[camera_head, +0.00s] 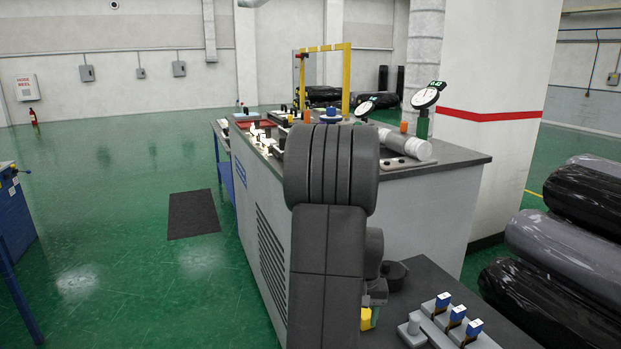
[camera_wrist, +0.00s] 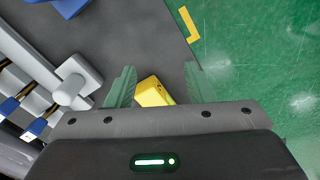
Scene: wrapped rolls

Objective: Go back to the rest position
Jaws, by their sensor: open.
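My gripper (camera_wrist: 160,88) shows in the wrist view with its two green fingers spread apart. A yellow block-like object (camera_wrist: 153,92) shows between the fingers. I cannot tell how far below the fingers it lies, and its lower part is hidden by the gripper body. In the head view my dark arm stands in the middle, folded downward, and hides most of the gripper. A bit of yellow (camera_head: 366,318) shows beside the arm's lower end, over the dark low surface (camera_head: 425,283).
A grey fixture with blue-topped parts (camera_head: 458,318) stands right of my arm. A machine bench (camera_head: 455,157) with gauges is behind it. Wrapped rolls (camera_head: 565,240) are stacked at the right. Open green floor (camera_head: 120,220) lies left, with a dark mat (camera_head: 193,214) and a blue bench (camera_head: 12,210).

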